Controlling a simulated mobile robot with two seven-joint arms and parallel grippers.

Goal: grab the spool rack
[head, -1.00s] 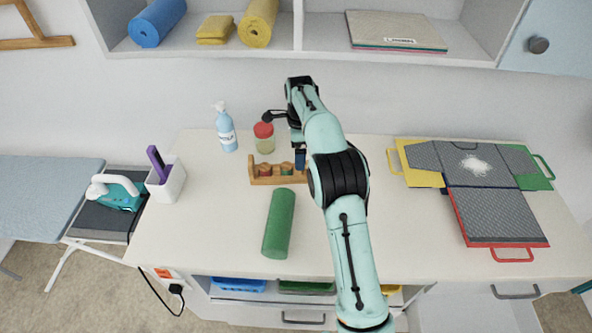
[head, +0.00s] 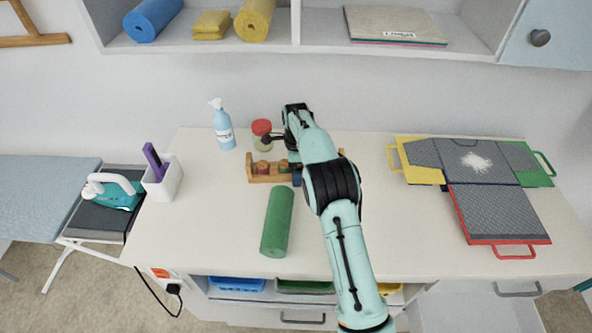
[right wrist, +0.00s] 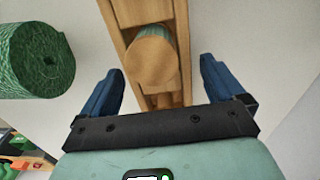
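The spool rack (head: 256,172) is a low wooden rack with thread spools, near the middle of the white table in the head view. My right arm hides part of it. In the right wrist view the rack (right wrist: 181,30) runs lengthwise, with a wood-ended spool (right wrist: 152,60) in it. My right gripper (right wrist: 160,85) is open, its two blue fingers apart on either side of the rack's line. They do not visibly touch it. In the head view the right gripper (head: 297,178) is over the rack, mostly hidden by the arm. My left gripper is not in view.
A green roll (head: 277,222) lies in front of the rack. A white holder (head: 163,180) is at left, folding boards (head: 490,180) at right. Table between rack and boards is clear.

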